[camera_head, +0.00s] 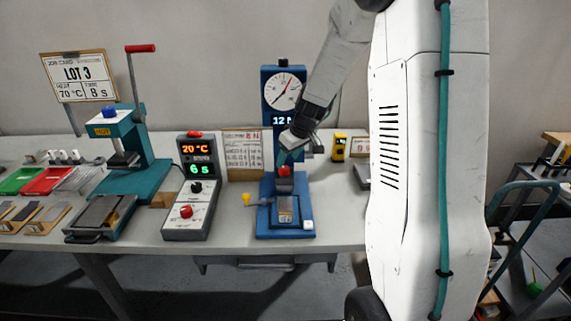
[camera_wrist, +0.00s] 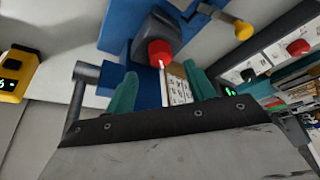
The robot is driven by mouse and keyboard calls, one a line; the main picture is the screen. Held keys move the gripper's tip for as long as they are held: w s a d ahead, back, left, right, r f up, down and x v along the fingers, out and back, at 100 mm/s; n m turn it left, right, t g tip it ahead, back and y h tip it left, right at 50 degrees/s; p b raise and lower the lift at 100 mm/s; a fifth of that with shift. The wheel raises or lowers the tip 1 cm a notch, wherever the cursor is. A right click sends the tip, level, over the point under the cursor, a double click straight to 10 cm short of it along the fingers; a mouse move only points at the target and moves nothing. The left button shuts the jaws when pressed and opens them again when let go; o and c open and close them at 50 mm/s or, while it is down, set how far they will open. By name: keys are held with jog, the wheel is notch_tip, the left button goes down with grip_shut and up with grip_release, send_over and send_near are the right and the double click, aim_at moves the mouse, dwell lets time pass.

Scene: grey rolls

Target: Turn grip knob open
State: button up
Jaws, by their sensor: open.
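The red grip knob (camera_head: 284,171) sits on the grey upper grip of the blue test stand (camera_head: 268,190). In the wrist view the red knob (camera_wrist: 160,52), with a white mark on it, shows just beyond my fingertips, roughly centred between them. My gripper (camera_head: 284,156) is just above and behind the knob in the head view. In the wrist view my gripper (camera_wrist: 160,82) has its two teal fingers apart with nothing held between them. I cannot tell the exact gap to the knob. A lower grip (camera_head: 286,212) with a light piece sits on the stand's base.
A grey control box (camera_head: 188,226) with its own red knob stands left of the stand. A teal press (camera_head: 128,175) is farther left. A yellow crank knob (camera_head: 246,199) juts from the stand's left side. A yellow gauge (camera_head: 339,147) stands behind on the right.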

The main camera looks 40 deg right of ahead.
jog(key=v, duration=0.3)
jog(key=shift+s+r, duration=0.1)
jog(key=shift+r, duration=0.1)
dwell(0.4)
jog(key=s+a+r+g, duration=0.1)
jog(key=s+a+r, duration=0.2)
jog(key=s+a, duration=0.3)
jog(key=s+a+r+m+g, duration=0.1)
jog(key=s+a+r, duration=0.3)
jog(key=s, duration=1.1)
jog(key=s+a+r+m+g+h, duration=0.1)
jog(key=s+a+r, duration=0.2)
jog(key=s+a, duration=0.6)
jog(key=shift+s+a+r, duration=0.2)
jog(key=shift+s+a, duration=0.2)
jog(key=shift+s, duration=0.85)
